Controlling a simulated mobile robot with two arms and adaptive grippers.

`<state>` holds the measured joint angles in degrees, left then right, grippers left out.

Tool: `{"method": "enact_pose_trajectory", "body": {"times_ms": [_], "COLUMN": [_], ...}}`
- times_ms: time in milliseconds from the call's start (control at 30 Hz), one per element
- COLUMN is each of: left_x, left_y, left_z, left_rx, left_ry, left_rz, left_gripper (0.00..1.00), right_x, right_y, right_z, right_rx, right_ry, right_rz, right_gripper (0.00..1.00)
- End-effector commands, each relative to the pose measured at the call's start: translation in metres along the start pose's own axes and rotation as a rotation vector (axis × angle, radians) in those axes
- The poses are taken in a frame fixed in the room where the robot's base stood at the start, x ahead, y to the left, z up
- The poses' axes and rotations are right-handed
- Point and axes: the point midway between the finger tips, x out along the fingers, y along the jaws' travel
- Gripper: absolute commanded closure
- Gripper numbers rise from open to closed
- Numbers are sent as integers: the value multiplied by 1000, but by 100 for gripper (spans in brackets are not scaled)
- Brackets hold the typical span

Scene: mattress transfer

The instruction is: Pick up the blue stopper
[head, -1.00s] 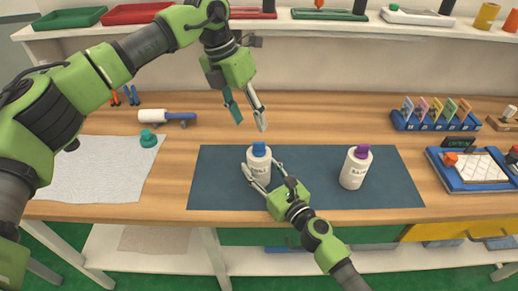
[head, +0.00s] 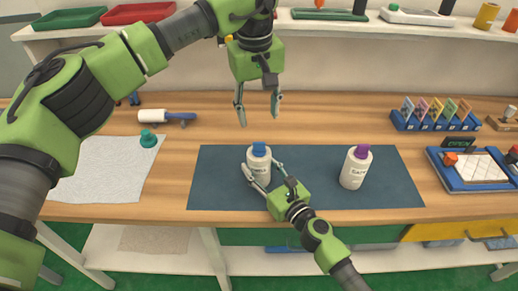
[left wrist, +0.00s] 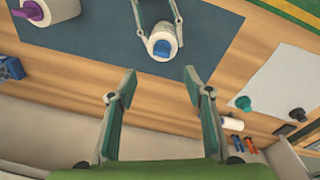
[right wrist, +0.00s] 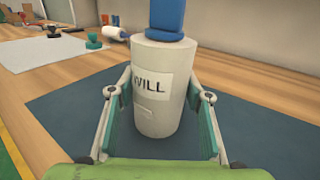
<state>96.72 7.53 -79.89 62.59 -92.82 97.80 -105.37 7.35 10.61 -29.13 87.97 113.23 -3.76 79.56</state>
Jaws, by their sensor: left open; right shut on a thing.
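The blue stopper (head: 259,149) sits on top of a white bottle (head: 258,170) standing upright on the dark mat (head: 310,185). In the right wrist view the stopper (right wrist: 167,18) is above a bottle label reading "WILL". My right gripper (head: 262,175) is shut on the bottle's body, one finger on each side. My left gripper (head: 259,112) is open and empty, pointing down above and behind the bottle, apart from the stopper. In the left wrist view the stopper (left wrist: 162,48) lies beyond the open fingers (left wrist: 160,85).
A second white bottle (head: 354,171) with a purple stopper (head: 362,152) stands right on the mat. A teal stopper (head: 148,139) is on the white cloth (head: 105,175) at left. A roller (head: 167,117) lies behind. A card rack (head: 436,117) stands at right.

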Motion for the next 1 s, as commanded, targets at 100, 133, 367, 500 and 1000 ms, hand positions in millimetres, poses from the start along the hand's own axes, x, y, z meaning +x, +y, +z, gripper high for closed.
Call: {"method": "enact_pose_trajectory", "body": {"times_ms": [100,133,367,500,1000], "left_x": [-2,-3,3,27,78], "left_y": [2,3,3,2,-1], "left_z": [1,1,1,1,0], "left_rx": [171,206,340,347,343], "left_ry": [15,17,22,20,21], "left_rz": [-16,-19,-33,-33,-33], "left_gripper": [54,54,54,54,54], "right_x": [0,0,0,0,0], "right_y": [0,0,0,0,0], "right_z": [-1,-1,-1,-1,-1], "right_rx": [-1,-1,-1,-1,-1], "right_ry": [2,2,2,2,1], "right_rz": [-1,-1,-1,-1,-1], "right_gripper": [85,85,85,85,85]}}
